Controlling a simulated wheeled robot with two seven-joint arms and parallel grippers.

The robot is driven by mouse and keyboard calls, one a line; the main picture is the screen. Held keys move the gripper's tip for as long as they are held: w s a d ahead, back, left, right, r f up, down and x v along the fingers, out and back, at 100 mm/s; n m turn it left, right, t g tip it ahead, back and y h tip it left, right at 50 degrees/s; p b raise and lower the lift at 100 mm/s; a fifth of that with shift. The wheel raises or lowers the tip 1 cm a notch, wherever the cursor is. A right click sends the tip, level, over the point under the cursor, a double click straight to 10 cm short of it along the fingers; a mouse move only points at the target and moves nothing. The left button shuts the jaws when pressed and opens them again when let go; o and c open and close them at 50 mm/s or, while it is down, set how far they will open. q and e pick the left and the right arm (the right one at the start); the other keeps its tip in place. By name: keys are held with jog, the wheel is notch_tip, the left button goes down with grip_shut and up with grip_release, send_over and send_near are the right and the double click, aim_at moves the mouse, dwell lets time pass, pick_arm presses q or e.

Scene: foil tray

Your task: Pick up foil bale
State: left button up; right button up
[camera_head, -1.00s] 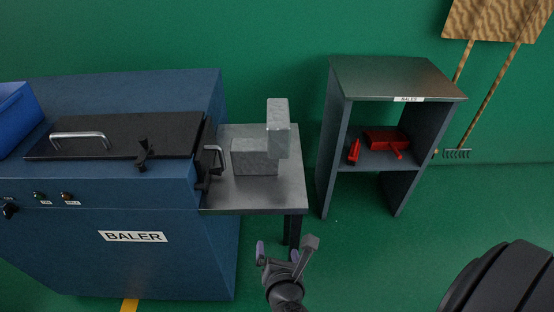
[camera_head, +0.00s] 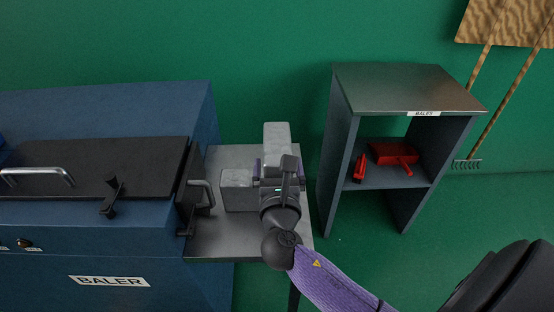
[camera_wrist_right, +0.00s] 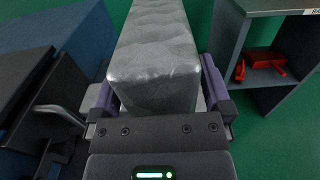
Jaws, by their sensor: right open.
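A grey foil bale (camera_head: 277,133) is on the metal table beside the baler; it fills the middle of the right wrist view (camera_wrist_right: 155,55). A second grey foil block (camera_head: 237,190) sits to its left on the table; I cannot tell whether the bale rests partly on it. My right gripper (camera_head: 283,174) is open, with its purple-padded fingers on either side of the bale. In the right wrist view, the bale's near end lies between the fingers (camera_wrist_right: 158,90), with narrow gaps. The gripper hides the bale's lower part in the head view. My left gripper is not in view.
The metal table (camera_head: 215,240) adjoins the blue baler (camera_head: 165,235), whose black handle (camera_head: 195,190) sticks out towards the bales. A grey shelf cabinet (camera_head: 410,85) stands close on the right, holding red tools (camera_head: 395,153). Green floor is free below the cabinet.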

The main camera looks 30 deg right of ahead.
jog(key=shift+w+d, duration=0.3)
jog(key=shift+w, duration=0.25)
jog(key=c, duration=1.3)
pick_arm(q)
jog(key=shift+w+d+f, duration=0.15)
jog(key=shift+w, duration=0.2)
pick_arm(e)
grip_shut()
